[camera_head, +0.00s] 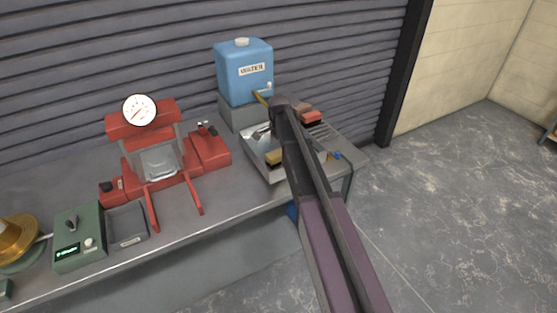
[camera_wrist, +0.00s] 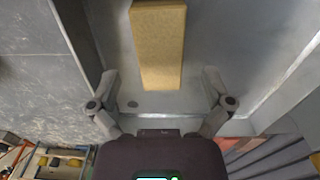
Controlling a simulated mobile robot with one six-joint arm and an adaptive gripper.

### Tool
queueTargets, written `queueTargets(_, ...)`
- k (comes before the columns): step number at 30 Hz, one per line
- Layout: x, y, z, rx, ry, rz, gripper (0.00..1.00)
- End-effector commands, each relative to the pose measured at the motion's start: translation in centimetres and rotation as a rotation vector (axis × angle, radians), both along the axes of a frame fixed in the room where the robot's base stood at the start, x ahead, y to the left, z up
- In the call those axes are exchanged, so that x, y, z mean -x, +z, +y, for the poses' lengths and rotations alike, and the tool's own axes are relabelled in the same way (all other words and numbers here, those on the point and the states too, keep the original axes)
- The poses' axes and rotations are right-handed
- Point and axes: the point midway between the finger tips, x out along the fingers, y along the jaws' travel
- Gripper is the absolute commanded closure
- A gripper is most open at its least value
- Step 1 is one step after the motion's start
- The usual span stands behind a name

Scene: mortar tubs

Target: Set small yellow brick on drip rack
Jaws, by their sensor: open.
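The small yellow brick (camera_head: 275,157) lies in a grey metal basin (camera_head: 262,173) on the bench. In the wrist view the brick (camera_wrist: 158,45) fills the upper middle, resting on the basin floor. My gripper (camera_wrist: 160,78) is open and empty. Its fingers show on either side of the brick's near end, with a gap on both sides; its height above the brick is hard to tell. In the head view my gripper (camera_head: 262,133) is over the basin, partly hidden by my arm. Red bricks (camera_head: 312,117) lie right of my arm, on what seems the drip rack (camera_head: 322,131), mostly hidden.
A blue water container (camera_head: 244,75) stands behind the basin. A red press with a gauge (camera_head: 138,110) stands to the left. A green box (camera_head: 78,238) and a grey tray (camera_head: 126,224) are at the front left. The basin walls rise around the brick.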

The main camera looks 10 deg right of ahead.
Motion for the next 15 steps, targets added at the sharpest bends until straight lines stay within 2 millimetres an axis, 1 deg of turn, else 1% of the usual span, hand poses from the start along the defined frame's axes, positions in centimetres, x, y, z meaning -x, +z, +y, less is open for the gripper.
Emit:
queueTargets(8, 0.0, -0.4, 0.1, 0.0, 0.0, 0.0, 0.0)
queueTargets(15, 0.0, -2.0, 0.2, 0.0, 0.001, 0.0, 0.0)
